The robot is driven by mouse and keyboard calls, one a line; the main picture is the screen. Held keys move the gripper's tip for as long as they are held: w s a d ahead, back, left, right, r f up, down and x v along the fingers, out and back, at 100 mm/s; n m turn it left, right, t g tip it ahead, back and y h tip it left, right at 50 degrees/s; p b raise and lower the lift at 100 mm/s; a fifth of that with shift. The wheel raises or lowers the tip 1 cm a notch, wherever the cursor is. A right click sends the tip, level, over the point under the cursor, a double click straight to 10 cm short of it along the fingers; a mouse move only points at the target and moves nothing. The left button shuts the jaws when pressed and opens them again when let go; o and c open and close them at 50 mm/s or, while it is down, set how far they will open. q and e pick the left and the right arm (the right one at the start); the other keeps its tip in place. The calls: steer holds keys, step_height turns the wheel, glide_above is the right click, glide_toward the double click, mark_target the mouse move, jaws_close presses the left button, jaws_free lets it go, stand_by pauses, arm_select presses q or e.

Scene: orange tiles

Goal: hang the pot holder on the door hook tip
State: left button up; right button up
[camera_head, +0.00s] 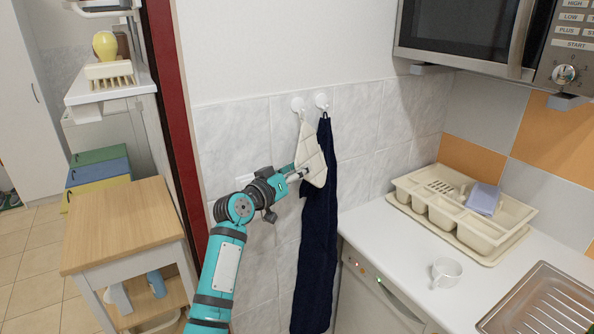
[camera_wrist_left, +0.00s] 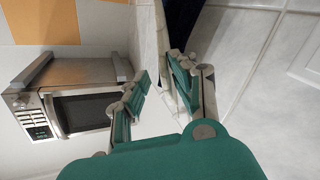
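The pot holder (camera_head: 315,158) is a cream quilted cloth hanging against the tiled wall. Its narrow top end reaches up to the left white hook (camera_head: 298,104); I cannot tell if its loop is around the hook tip. A second white hook (camera_head: 321,100) is just to the right. My left gripper (camera_head: 304,172) is at the lower left part of the pot holder. In the left wrist view my left gripper (camera_wrist_left: 160,84) has its fingers apart, with the pale pot holder cloth (camera_wrist_left: 160,42) between them. My right gripper is not in view.
A dark blue towel (camera_head: 318,230) hangs under the right hook, close beside and behind the pot holder. A cream dish rack (camera_head: 460,212) and a cup (camera_head: 446,272) are on the counter at right. A microwave (camera_head: 470,35) is above. A wooden-topped cart (camera_head: 125,225) is at left.

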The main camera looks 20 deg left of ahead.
arm_select(q)
steer(key=shift+o, duration=0.5)
steer(key=shift+r, duration=0.1)
steer(key=shift+a, duration=0.1)
steer(key=v, duration=1.2)
step_height(320, 180, down, 21)
steer(key=w+n+g+y, duration=0.1)
steer(key=g+y, duration=0.1)
steer(key=g, duration=0.2)
steer(key=s+d+f+g+y+b, duration=0.15)
steer(key=s+f, duration=0.25)
steer(key=f, duration=0.8)
steer(key=s+f+g+p, duration=0.1)
steer(key=s+f+g, duration=0.3)
steer(key=f, duration=0.9)
steer(key=s+d+f+m+g+y+b, duration=0.1)
steer(key=s+d+f+m+g, duration=0.15)
steer(key=s+f, duration=1.55)
steer(key=s+f+m+g, duration=0.1)
steer(key=s+f, duration=0.2)
steer(key=s, duration=0.6)
steer(key=s+d+f+g, duration=0.1)
steer(key=s+f, duration=0.2)
steer(key=s, duration=0.7)
steer(key=s+d+f+m+g, duration=0.1)
steer(key=s+f+g, duration=0.1)
steer(key=s, duration=0.7)
steer(key=shift+f+m, duration=0.35)
steer(key=shift+f, duration=0.5)
